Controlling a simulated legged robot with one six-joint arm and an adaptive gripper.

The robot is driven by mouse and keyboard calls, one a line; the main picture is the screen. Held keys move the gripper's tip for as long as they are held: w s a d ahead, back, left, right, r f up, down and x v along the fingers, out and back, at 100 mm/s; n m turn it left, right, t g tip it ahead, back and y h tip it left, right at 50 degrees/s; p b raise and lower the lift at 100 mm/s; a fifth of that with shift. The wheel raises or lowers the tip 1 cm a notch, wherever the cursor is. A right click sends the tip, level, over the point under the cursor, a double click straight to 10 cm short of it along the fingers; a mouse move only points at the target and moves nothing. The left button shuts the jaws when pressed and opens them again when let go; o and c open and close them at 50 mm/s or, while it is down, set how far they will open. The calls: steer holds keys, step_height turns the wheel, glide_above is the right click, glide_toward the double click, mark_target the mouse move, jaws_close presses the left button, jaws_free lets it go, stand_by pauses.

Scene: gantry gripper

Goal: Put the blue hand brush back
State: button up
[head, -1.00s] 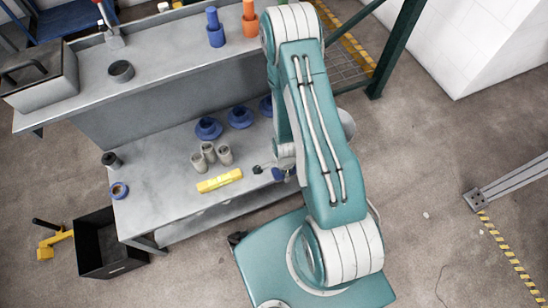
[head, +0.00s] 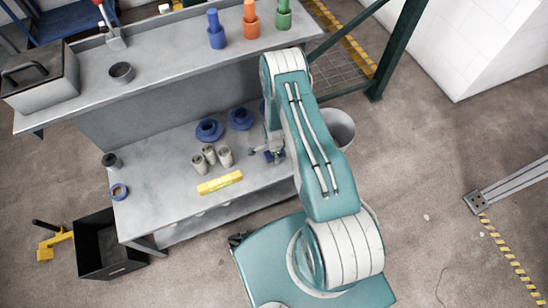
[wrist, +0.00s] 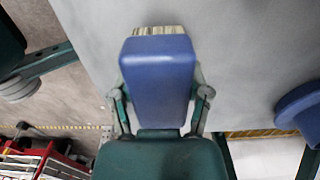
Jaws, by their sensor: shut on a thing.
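The blue hand brush (wrist: 158,82) fills the middle of the wrist view, with its pale bristles at the top edge against the grey bench surface. My gripper (wrist: 158,95) is shut on it, with one finger on each side. In the head view my gripper (head: 266,152) is over the right part of the lower bench top, and a small blue part of the brush (head: 274,157) shows beside it. Most of the brush is hidden there by the gripper and arm. I cannot tell whether the brush touches the bench.
The grey bench top (head: 150,185) carries blue flanged parts (head: 209,130), grey cylinders (head: 211,157), a yellow level (head: 220,182) and a tape roll (head: 119,191). The upper shelf (head: 170,70) holds blue, orange and green cylinders. A grey bin (head: 340,128) stands right of the bench.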

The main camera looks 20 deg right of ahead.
step_height(320, 180, down, 2)
steer(key=o, duration=1.1)
steer(key=shift+s, duration=0.1)
